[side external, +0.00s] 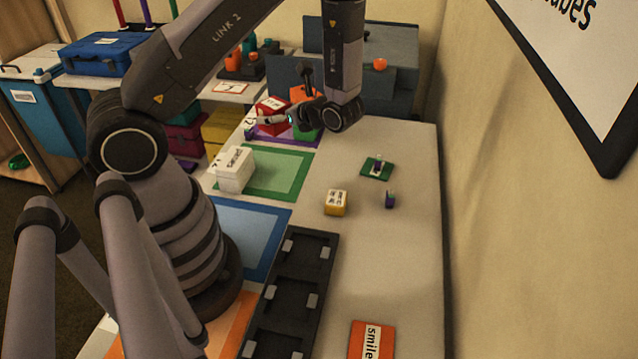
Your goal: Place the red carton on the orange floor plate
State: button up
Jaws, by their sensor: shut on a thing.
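The red carton (272,107), with white labels, is at the far end of the table above the purple floor plate (262,137). My gripper (276,119) reaches it from the right and is shut on it; the fingers partly hide it. I cannot tell whether the carton touches what is below. The orange floor plate (238,312) is at the near left end of the table, partly hidden behind my arm and the black tray.
A green plate (293,188) bears a white box (235,170); a blue plate (270,222) lies nearer. The black tray (262,341) stands right of the orange plate. A yellow block (336,203), small purple piece (390,199) and orange "smile" card (372,342) lie right. Green and orange objects crowd my gripper.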

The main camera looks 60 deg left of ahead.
jog(key=s+d+n+g+h, duration=0.4)
jog(key=s+d+n+g, duration=0.25)
jog(key=s, duration=0.35)
jog(key=s+d+r+n+g+h, duration=0.1)
jog(key=s+d+n+g+h, duration=0.2)
jog(key=s+d+n+h, duration=0.45)
jog(key=n+t+h, duration=0.4)
jog(key=n+h, duration=0.6)
jog(key=h, duration=0.1)
send_over(374, 327)
jog(key=f, duration=1.2)
jog(key=shift+s+a+f, duration=0.15)
jog(key=shift+a+f, duration=0.05)
jog(key=shift+f, duration=0.2)
jog(key=shift+w+d+f, duration=0.1)
jog(key=shift+f, duration=0.85)
jog(key=shift+w+d+f, duration=0.1)
jog(key=shift+f, duration=0.8)
jog(key=shift+f, duration=0.1)
